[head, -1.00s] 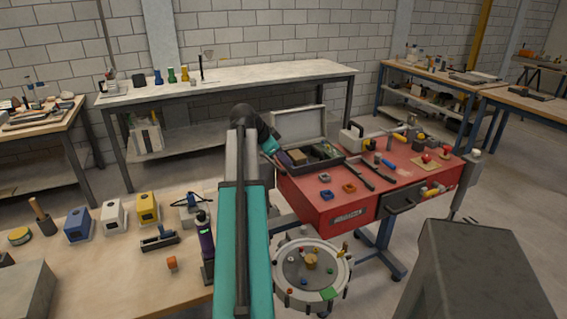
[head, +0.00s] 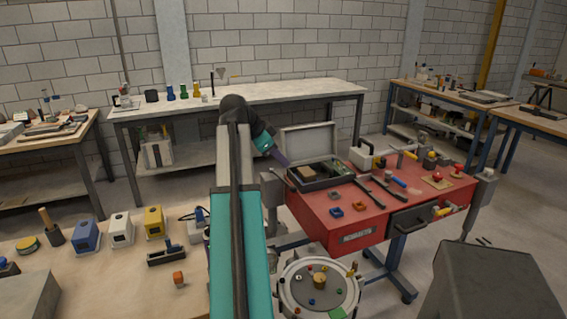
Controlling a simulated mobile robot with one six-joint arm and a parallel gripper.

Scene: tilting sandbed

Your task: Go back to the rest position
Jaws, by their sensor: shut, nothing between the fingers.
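My teal arm rises through the middle of the head view and bends over at a dark elbow. My gripper (head: 279,157) is small and far off, just left of the open grey case (head: 313,140) on the red cart (head: 345,226). It looks shut, with nothing seen in it. Its fingertips are too small to make out clearly, and I cannot tell how far it is from the case.
A round tray (head: 286,292) with small coloured pieces stands low, right of my arm. A wooden bench (head: 110,280) with blue, white and yellow blocks is at left. A long white-topped table (head: 290,93) stands behind.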

